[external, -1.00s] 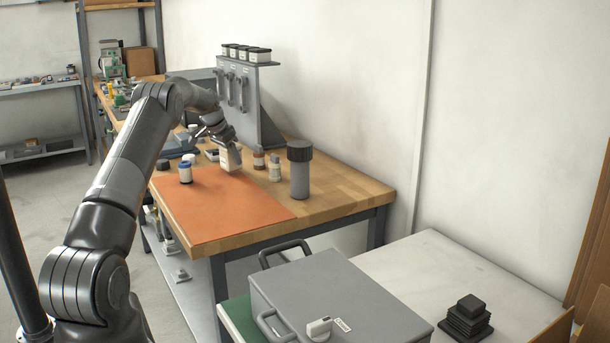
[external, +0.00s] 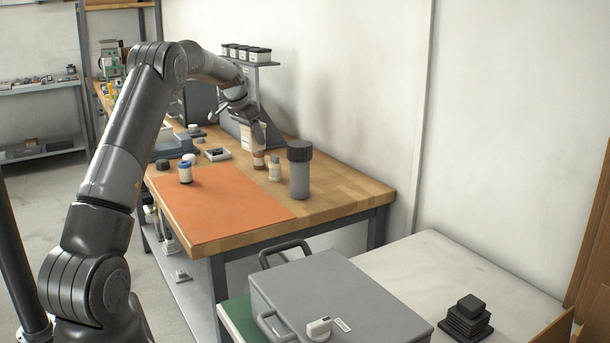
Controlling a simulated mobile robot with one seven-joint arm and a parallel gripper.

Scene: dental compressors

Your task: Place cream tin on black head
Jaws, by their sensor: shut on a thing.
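The cream tin (external: 251,138) is a pale, boxy container with a label. My gripper (external: 256,122) is shut on it from above and holds it raised at the back of the wooden bench.
A grey upright panel (external: 240,92) with several black-lidded jars on top rises behind my gripper.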

